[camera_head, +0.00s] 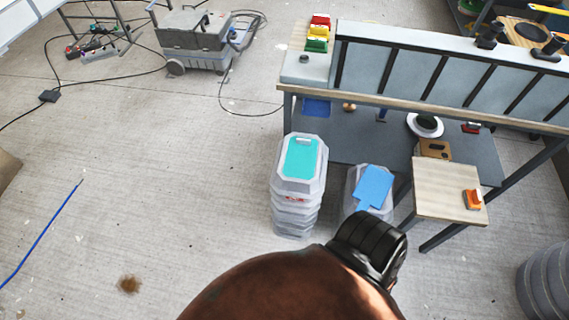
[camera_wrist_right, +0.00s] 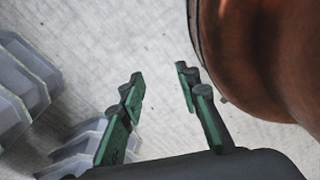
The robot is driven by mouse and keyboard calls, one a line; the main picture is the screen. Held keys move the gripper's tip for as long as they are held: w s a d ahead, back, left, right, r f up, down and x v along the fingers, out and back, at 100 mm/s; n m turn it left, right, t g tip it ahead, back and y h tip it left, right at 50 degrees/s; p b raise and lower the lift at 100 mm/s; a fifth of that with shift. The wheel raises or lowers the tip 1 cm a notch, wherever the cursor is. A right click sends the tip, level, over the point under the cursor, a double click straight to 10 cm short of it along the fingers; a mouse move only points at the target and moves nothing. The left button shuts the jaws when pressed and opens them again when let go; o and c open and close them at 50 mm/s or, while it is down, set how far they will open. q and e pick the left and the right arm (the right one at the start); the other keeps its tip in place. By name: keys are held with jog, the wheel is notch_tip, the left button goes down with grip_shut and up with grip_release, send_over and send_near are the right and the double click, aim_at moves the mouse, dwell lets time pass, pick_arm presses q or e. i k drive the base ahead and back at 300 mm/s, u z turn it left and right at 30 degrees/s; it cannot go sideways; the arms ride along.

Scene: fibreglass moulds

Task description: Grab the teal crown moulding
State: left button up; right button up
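A flat teal piece (camera_head: 300,157), the only teal thing I see, lies on top of a stack of grey faceted moulds (camera_head: 296,208) on the floor, left of the workbench. I cannot tell its moulding profile. My right gripper (camera_wrist_right: 157,80) is open and empty in the right wrist view, its green fingers apart above the concrete floor. Grey faceted moulds (camera_wrist_right: 22,88) show at the left of that view, apart from the fingertips. No gripper shows in the head view, where only part of my arm is seen; my left gripper is out of sight.
A light blue piece (camera_head: 374,186) lies on another grey mould right of the stack. The workbench (camera_head: 430,106) and a small wooden-topped stand (camera_head: 440,195) are close by. A grey machine (camera_head: 195,40) with cables stands at the back. The floor (camera_head: 150,180) at left is mostly clear.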

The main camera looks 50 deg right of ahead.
aim_at(300, 170)
jog(key=k, duration=0.4)
jog(key=z, duration=0.65)
